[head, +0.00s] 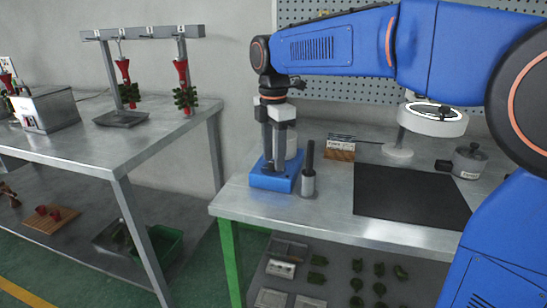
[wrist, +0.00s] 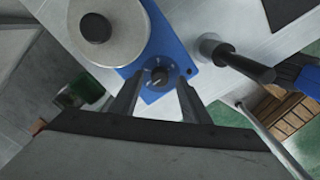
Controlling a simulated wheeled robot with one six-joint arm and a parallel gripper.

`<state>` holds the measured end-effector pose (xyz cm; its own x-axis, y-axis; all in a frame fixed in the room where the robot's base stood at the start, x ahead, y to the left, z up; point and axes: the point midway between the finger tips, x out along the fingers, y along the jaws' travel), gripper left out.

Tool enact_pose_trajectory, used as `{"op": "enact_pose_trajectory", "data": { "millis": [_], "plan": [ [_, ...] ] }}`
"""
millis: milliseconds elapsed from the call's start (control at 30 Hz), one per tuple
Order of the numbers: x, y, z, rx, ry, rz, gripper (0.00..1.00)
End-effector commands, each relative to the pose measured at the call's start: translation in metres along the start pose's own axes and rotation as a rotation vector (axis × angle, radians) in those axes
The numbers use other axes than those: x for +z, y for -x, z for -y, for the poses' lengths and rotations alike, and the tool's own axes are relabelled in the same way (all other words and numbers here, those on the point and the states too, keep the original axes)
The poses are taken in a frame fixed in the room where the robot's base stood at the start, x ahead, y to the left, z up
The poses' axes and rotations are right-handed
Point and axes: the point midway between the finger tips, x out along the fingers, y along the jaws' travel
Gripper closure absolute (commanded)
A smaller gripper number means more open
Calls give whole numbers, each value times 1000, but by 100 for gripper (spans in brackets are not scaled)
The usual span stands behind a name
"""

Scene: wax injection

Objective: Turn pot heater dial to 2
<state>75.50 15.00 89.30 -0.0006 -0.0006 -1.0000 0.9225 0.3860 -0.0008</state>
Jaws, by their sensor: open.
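The pot heater (head: 262,183) is a blue box near the left end of the right-hand table. It also shows in the wrist view (wrist: 198,52), with a round metal pot (wrist: 115,47) on it. Its dial (wrist: 159,76) is a small dark knob with a pale pointer mark, on a blue face with white markings. The numbers are too small to read. My gripper (head: 275,165) points down over the heater. In the wrist view my gripper (wrist: 160,82) is open, its two fingers on either side of the dial, apparently apart from it. The head view hides the dial.
A dark-handled tool in a grey metal holder (head: 308,183) stands close to the right of the heater. A black mat (head: 410,195), ring lamp (head: 433,119) and small metal pot (head: 469,162) are further right. Another metal table (head: 120,150) is at the left, across a gap.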

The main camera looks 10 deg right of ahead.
Motion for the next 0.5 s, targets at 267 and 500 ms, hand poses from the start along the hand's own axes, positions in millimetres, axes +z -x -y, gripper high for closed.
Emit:
{"op": "enact_pose_trajectory", "data": {
  "millis": [267,500],
  "plan": [
    [0,-9,0,1,0,0,58],
    [0,-8,0,1,0,0,77]
  ]
}}
